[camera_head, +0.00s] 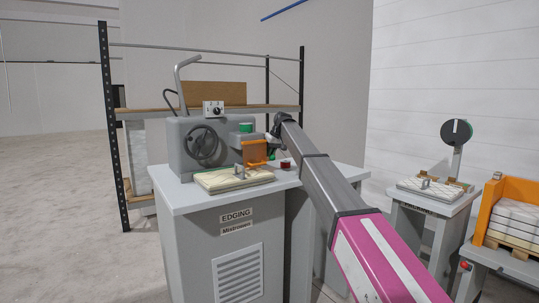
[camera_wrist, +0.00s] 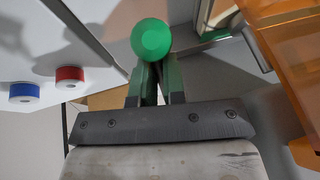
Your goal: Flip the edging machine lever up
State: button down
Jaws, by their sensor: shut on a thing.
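The grey edging machine (camera_head: 190,135) stands on a grey cabinet labelled "EDGING". In the wrist view, the lever's round green knob (camera_wrist: 152,40) sits at the tips of my gripper (camera_wrist: 154,78). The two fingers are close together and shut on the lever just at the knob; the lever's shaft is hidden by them. In the head view, the dark end of my arm is at the machine's right side, and the fingers and lever are too small or hidden to make out.
An orange guard (camera_head: 254,152) is close to my gripper, and shows at the right of the wrist view (camera_wrist: 290,60). A red button (camera_wrist: 69,76) and a blue button (camera_wrist: 24,92) are at left. A padded stack (camera_head: 232,180) lies at the cabinet's front edge. Shelving (camera_head: 112,130) stands behind.

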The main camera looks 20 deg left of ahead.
notch_tip(320, 180, up, 2)
jog(key=shift+r+g+h, duration=0.1)
jog(key=shift+g+h, duration=0.6)
jog(key=shift+s+d+r+g+h, duration=0.2)
jog(key=shift+r+g+h, duration=0.1)
jog(key=shift+r+h, duration=0.1)
jog(key=c, duration=1.2)
grip_release()
